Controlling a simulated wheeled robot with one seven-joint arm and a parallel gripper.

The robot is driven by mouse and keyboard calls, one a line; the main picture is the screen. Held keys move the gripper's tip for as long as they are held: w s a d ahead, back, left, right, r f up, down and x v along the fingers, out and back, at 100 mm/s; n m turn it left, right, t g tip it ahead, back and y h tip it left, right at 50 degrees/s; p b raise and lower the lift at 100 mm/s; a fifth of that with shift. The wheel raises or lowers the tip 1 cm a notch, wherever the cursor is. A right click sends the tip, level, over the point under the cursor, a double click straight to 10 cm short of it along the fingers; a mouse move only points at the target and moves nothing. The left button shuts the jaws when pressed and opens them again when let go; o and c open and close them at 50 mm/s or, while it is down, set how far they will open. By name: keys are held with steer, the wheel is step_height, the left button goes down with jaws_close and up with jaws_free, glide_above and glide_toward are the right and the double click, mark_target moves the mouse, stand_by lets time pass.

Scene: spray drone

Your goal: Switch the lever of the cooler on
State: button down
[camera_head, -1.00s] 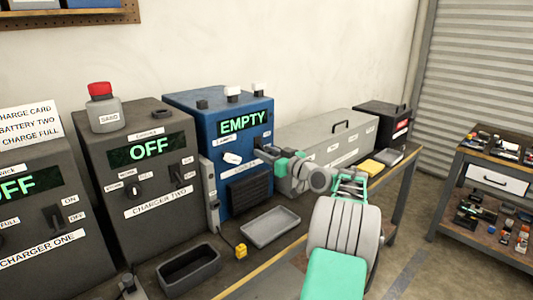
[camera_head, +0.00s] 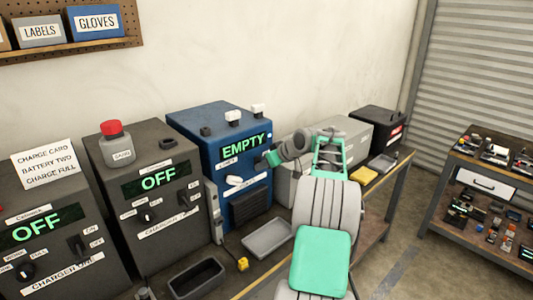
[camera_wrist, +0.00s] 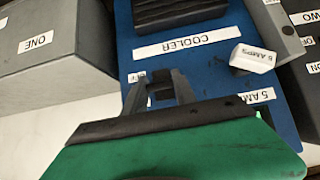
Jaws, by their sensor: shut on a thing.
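The blue cooler (camera_head: 192,150) stands on the bench, and its lit display (camera_head: 243,146) reads EMPTY. In the wrist view its front (camera_wrist: 210,68) is upside down, with a label (camera_wrist: 187,43) reading COOLER. My gripper (camera_head: 268,159) is at the right part of the cooler's front, beside the display. In the wrist view my gripper (camera_wrist: 160,90) has its dark fingers close against the front and is shut on a small dark part, apparently the lever. The lever is mostly hidden by the fingers, so its position cannot be told.
A white 5 AMPS piece (camera_wrist: 252,57) sits on the cooler's front. Charger two (camera_head: 125,190) stands left, its display reading OFF. A long grey case (camera_head: 345,130) is close on the right. A grey tray (camera_head: 268,238) and a dark tray (camera_head: 196,278) lie in front.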

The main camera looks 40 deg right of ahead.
steer(key=shift+w+r+g+p, duration=0.15)
steer(key=shift+r+g+p, duration=0.35)
steer(key=shift+g+p, duration=0.75)
steer(key=shift+f+t+p, duration=0.1)
steer(key=shift+t+p, duration=0.15)
steer(key=shift+p, duration=0.25)
steer(key=c, duration=1)
jaws_free()
steer(key=b+v, duration=0.1)
steer(key=v, duration=0.6)
steer(key=shift+s+r, duration=0.25)
steer(key=shift+r, duration=0.05)
